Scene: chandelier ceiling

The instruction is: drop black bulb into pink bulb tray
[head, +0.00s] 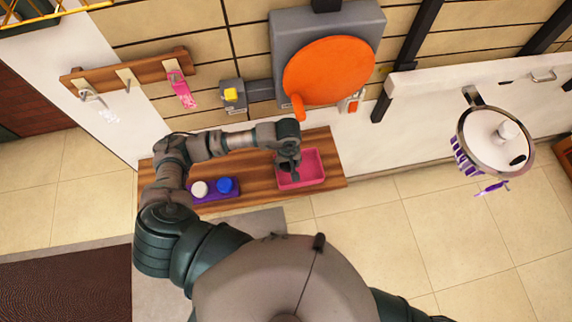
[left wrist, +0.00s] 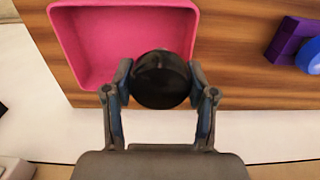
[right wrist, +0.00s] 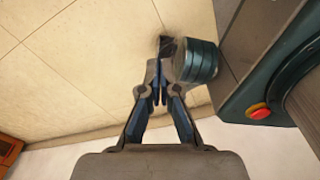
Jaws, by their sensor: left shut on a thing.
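The black bulb (left wrist: 161,79) is held between the fingers of my left gripper (left wrist: 160,82). In the left wrist view it overlaps the lower right part of the pink bulb tray (left wrist: 78,55). In the head view my left gripper (head: 288,168) is over the left part of the pink tray (head: 312,172), on the right half of the wooden shelf. The bulb's height above the tray floor is hard to tell. My right gripper (right wrist: 160,85) has its fingers together with nothing visible between them, and it does not show in the head view.
A purple tray (head: 214,196) with a white bulb (head: 199,189) and a blue bulb (head: 225,185) sits left on the wooden shelf (head: 265,180). An orange disc (head: 328,70) on a grey panel is behind the pink tray. A round white-topped fixture (head: 495,140) hangs at right.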

